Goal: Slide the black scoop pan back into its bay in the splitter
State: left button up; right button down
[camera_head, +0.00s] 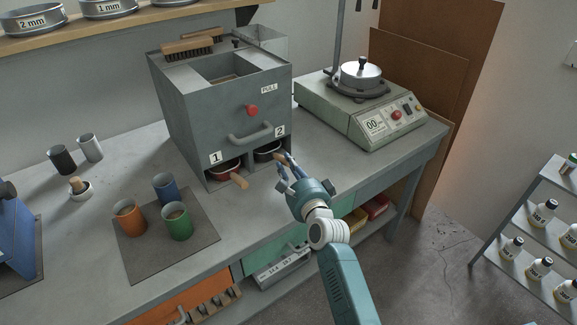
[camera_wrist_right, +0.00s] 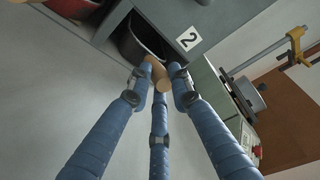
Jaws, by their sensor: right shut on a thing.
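The grey splitter (camera_head: 205,115) stands on the bench with two bays at its front foot, marked 1 and 2. The black scoop pan (camera_head: 266,152) sits in the bay under label 2, its front at the opening and the wooden handle pointing out. My right gripper (camera_head: 285,163) is shut on that handle at the front of the bay. In the right wrist view the black pan (camera_wrist_right: 138,42) shows beside label 2, with the handle (camera_wrist_right: 160,80) between the blue fingers. The pan's rear is hidden inside the splitter. My left gripper is not in view.
A red pan (camera_head: 224,169) with a wooden handle sits in bay 1, just left. Orange, blue and green cups stand on a dark mat (camera_head: 140,262) at the front left.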

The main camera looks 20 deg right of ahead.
jog(key=shift+f, duration=0.1)
jog(key=c, duration=1.5)
grip_release()
jog(key=shift+s, duration=0.2)
jog(key=s, duration=0.7)
jog(key=s+r, duration=0.1)
jog(key=s, duration=0.3)
jog(key=shift+s+d, duration=0.3)
jog(key=shift+d, duration=0.1)
